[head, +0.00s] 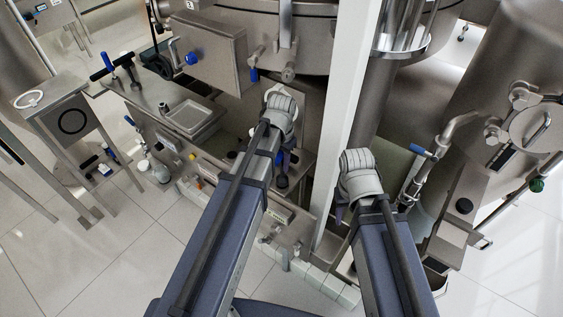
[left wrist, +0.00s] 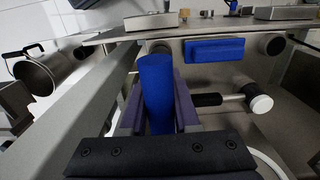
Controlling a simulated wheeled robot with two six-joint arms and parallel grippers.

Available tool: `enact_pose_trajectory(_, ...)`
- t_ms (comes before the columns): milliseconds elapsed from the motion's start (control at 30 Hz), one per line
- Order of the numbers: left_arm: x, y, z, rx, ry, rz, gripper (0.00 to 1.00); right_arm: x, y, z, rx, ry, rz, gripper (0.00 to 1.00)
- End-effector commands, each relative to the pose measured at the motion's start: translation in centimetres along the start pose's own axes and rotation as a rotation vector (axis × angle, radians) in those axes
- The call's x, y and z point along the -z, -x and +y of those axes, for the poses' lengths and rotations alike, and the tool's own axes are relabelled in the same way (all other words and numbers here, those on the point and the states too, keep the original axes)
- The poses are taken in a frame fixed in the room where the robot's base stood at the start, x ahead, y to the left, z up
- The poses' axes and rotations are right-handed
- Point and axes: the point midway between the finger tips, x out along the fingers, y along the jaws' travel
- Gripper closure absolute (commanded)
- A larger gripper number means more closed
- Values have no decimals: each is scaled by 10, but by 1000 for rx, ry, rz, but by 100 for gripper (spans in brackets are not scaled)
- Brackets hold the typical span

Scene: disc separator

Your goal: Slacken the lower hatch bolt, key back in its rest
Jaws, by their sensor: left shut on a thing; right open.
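My left gripper (left wrist: 160,112) is shut on an upright blue cylindrical handle (left wrist: 156,85) in the left wrist view. The handle's lower end is hidden between the purple fingers, so I cannot tell whether it is the key's. In the head view my left gripper (head: 284,165) is low in front of the steel machine, largely hidden by its own wrist. My right gripper (head: 345,212) is open, right of the pale upright post, its fingers mostly covered by its wrist. I cannot single out the lower hatch bolt or the key's rest.
A rod with a black sleeve and white knob (left wrist: 260,103) sticks out right of the held handle. A blue block (left wrist: 215,50) is fixed under the steel edge. The pale post (head: 350,100) stands between my arms. A steel bench (head: 150,98) with a tray is at left.

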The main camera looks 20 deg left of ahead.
Motion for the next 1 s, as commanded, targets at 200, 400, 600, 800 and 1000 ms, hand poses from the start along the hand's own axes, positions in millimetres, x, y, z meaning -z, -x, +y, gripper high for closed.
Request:
enact_pose_trajectory(200, 0, -6, 0, 0, 0, 0, 100, 0, -6, -1, 0, 0, 0, 50)
enact_pose_trajectory(400, 0, -11, 0, 0, 0, 0, 100, 1, -11, -1, 0, 0, 0, 50)
enact_pose_trajectory(600, 0, -12, 0, 0, 0, 0, 100, 1, -12, -1, 0, 0, 0, 50)
enact_pose_trajectory(800, 0, -19, 0, 0, 0, 0, 100, 1, -19, -2, 0, 0, 0, 50)
enact_pose_trajectory(1000, 1, -29, 0, 1, 0, 1, 100, 2, -28, -3, 0, 0, 0, 50)
